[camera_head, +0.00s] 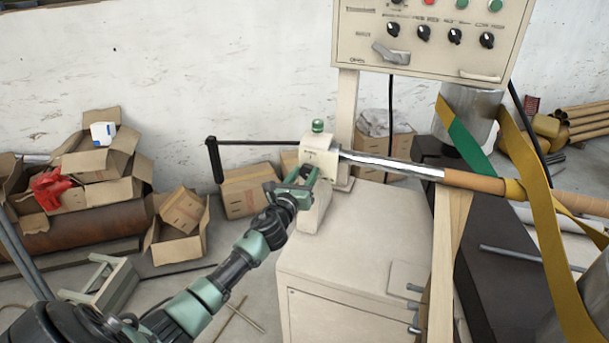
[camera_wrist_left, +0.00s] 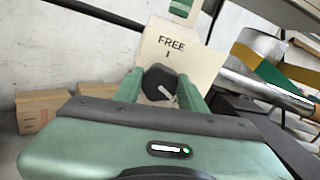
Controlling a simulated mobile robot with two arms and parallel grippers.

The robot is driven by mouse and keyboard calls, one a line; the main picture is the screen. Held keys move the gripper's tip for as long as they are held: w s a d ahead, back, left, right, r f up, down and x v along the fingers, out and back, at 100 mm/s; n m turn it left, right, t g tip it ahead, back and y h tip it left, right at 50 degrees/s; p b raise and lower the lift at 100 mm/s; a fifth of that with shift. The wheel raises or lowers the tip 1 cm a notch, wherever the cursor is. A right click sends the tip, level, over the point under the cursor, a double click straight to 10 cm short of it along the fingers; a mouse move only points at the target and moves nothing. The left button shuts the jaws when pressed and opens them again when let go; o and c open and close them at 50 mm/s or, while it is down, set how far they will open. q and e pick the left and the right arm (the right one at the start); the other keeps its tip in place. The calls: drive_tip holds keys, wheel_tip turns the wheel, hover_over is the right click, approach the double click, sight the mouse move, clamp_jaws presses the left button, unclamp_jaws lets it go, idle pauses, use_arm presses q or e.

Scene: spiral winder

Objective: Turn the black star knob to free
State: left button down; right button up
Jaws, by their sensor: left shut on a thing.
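The black star knob (camera_wrist_left: 159,83) sits on the front of a cream bearing block (camera_wrist_left: 178,48). In the left wrist view the block bears the word FREE with a short mark below it. A light pointer line on the knob slants toward the lower right, away from that mark. My left gripper (camera_wrist_left: 163,88) is shut on the knob, with one green finger on each side of it. In the head view the left gripper (camera_head: 304,177) reaches the block (camera_head: 320,155) from the lower left and hides the knob. My right gripper is not in view.
A crank handle (camera_head: 213,160) sticks out left of the block. A metal shaft with a brown tube (camera_head: 475,183) runs right. The control panel (camera_head: 430,35) stands above, the cream cabinet (camera_head: 350,245) below. Cardboard boxes (camera_head: 182,210) lie on the floor at left.

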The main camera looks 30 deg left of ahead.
use_arm(q)
drive_tip(key=n, duration=0.5)
drive_tip(key=shift+a+f+b, duration=0.1)
drive_tip(key=shift+a+b, duration=0.05)
drive_tip(key=shift+b, duration=0.2)
drive_tip(key=n, duration=0.6)
drive_tip(key=shift+s+a+f+b, duration=0.1)
drive_tip(key=shift+f+b, duration=0.05)
drive_tip(key=shift+b, duration=0.2)
drive_tip(key=n, duration=0.6)
drive_tip(key=shift+f+n, duration=0.15)
drive_tip(key=shift+n, duration=0.25)
drive_tip(key=shift+f+n, duration=0.15)
drive_tip(key=shift+n, duration=2.35)
drive_tip(key=c, duration=0.8)
unclamp_jaws()
drive_tip(key=shift+c, duration=0.2)
